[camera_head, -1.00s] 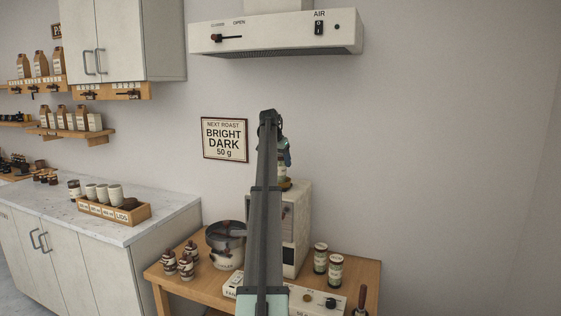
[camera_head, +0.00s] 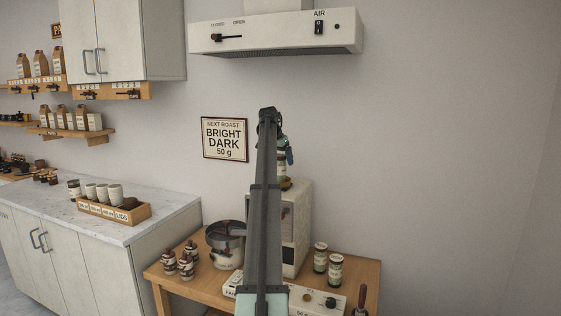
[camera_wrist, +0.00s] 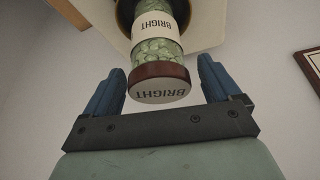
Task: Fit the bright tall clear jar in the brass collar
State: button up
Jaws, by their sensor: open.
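The tall clear jar labelled BRIGHT (camera_wrist: 157,50) holds pale green beans and has a brown lid in the wrist view. Its far end meets a dark ring at the picture's top edge; how it is seated there cannot be seen. My gripper (camera_wrist: 160,66) is open, one blue finger on each side of the jar's lid end, with gaps on both sides. In the head view the jar (camera_head: 283,166) stands upright above the roaster, partly hidden by my arm. A brass-brown collar (camera_head: 286,183) shows just under it. My gripper (camera_head: 287,150) is at the jar's top.
The pale roaster (camera_head: 298,220) stands on a wooden table (camera_head: 363,275). Two labelled jars (camera_head: 328,263) stand to its right, several small bottles (camera_head: 180,262) and a round pan (camera_head: 225,238) to its left. A hood (camera_head: 275,35) hangs above. The wall sign reads BRIGHT DARK 50 g (camera_head: 224,139).

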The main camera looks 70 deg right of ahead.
jog(key=s+v, duration=0.1)
jog(key=v, duration=1)
jog(key=shift+w, duration=0.5)
jog(key=shift+r, duration=0.15)
